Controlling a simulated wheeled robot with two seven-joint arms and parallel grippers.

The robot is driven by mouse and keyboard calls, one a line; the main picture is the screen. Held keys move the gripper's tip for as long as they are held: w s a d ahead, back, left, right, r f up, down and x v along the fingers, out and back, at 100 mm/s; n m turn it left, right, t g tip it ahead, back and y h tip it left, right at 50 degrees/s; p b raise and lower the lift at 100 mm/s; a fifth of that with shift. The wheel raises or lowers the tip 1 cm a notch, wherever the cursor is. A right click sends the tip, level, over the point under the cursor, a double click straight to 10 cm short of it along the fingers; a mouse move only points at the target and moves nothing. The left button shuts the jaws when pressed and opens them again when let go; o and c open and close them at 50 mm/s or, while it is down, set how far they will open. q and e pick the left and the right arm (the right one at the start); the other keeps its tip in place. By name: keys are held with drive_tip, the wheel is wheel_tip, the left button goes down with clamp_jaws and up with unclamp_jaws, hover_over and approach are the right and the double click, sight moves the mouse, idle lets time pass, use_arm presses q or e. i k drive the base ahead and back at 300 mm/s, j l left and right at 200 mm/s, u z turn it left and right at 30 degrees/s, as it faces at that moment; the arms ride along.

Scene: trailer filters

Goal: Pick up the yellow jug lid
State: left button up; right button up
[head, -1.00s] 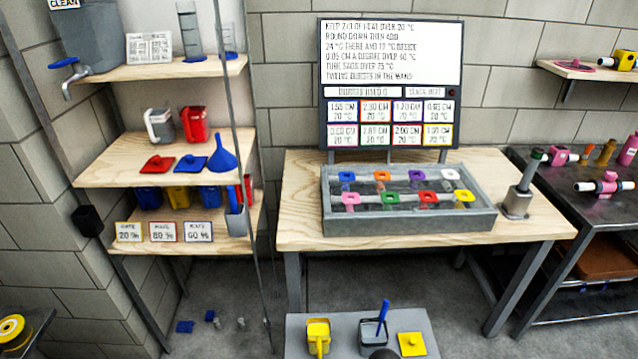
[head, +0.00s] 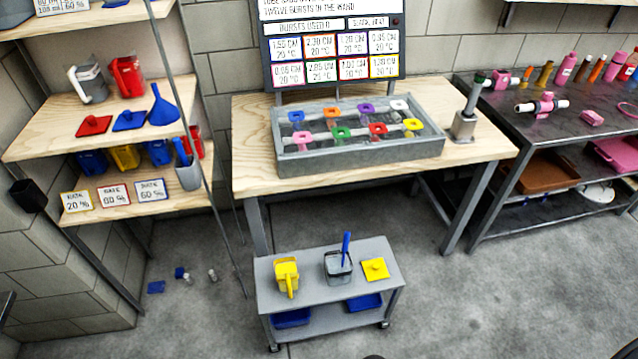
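The yellow jug lid (head: 375,269) is a flat yellow square with a small knob. It lies on the right part of the top of a small grey cart (head: 313,287) in the head view. A yellow jug (head: 286,277) stands on the left part of the same cart top. Between them is a grey container (head: 338,266) with a blue-handled tool (head: 346,248) in it. Neither of my grippers shows in the head view.
A wooden table (head: 250,160) behind the cart holds a grey tray (head: 360,155) of colored pieces. Shelves (head: 40,140) stand at left with jugs and red and blue lids. A dark bench (head: 500,130) is at right. Floor around the cart is mostly clear.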

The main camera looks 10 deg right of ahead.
sight(375, 269)
drive_tip(key=z, duration=0.85)
